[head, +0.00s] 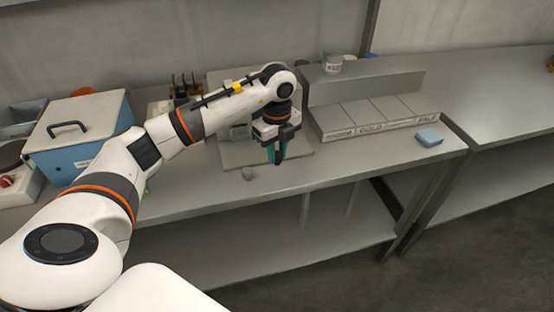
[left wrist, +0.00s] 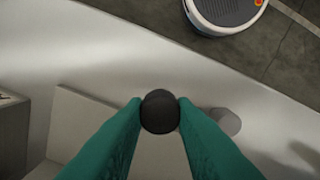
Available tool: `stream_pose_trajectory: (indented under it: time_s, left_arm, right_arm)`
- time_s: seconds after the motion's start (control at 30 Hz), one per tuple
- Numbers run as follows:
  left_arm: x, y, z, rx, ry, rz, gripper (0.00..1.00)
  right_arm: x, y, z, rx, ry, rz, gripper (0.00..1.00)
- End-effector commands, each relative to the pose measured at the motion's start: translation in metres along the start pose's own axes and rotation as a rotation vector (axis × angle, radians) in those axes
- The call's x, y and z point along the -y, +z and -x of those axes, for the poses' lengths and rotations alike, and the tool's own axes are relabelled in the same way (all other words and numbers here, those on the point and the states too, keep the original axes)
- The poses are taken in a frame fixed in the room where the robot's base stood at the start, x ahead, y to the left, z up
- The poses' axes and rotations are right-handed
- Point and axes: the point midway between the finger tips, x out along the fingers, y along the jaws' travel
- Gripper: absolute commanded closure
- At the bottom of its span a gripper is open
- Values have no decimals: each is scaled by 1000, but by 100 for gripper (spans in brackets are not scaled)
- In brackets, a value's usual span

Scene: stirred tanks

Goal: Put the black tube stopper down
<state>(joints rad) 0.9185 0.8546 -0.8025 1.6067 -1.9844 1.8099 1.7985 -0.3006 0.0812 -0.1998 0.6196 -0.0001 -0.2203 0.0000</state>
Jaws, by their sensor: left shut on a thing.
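My left gripper (head: 277,158) reaches over the middle of the bench (head: 210,187) with its teal fingers pointing down. In the left wrist view, the black tube stopper (left wrist: 160,111) is a round dark piece pinched between the two teal fingertips. The gripper is shut on it. In the head view the fingers mostly hide the stopper. I cannot tell whether its underside touches the bench surface. My right gripper is not in view.
A small grey piece (head: 247,173) stands near the front edge, left of the gripper; it also shows in the left wrist view (left wrist: 226,122). A labelled sorting tray (head: 370,130) and a light blue block (head: 429,137) lie to the right. A blue box (head: 78,150) stands left.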

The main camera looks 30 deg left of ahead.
Motion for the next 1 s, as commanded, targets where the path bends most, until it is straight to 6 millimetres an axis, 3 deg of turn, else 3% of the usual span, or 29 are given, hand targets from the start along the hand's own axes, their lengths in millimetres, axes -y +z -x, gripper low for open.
stream_pose_trajectory:
  time_s: [0.23,0.63,0.67,0.77,1.0]
  left_arm:
    - [1,1,-32,2,-3,-2,97]
    - [0,0,-40,0,0,-2,97]
    - [0,0,-38,0,0,-3,71]
    - [0,0,-38,0,0,-3,55]
    - [0,0,-38,0,-1,-2,54]
  right_arm:
    - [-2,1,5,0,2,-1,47]
    - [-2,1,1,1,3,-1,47]
    - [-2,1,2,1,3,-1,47]
    - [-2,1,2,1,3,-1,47]
    - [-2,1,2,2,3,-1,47]
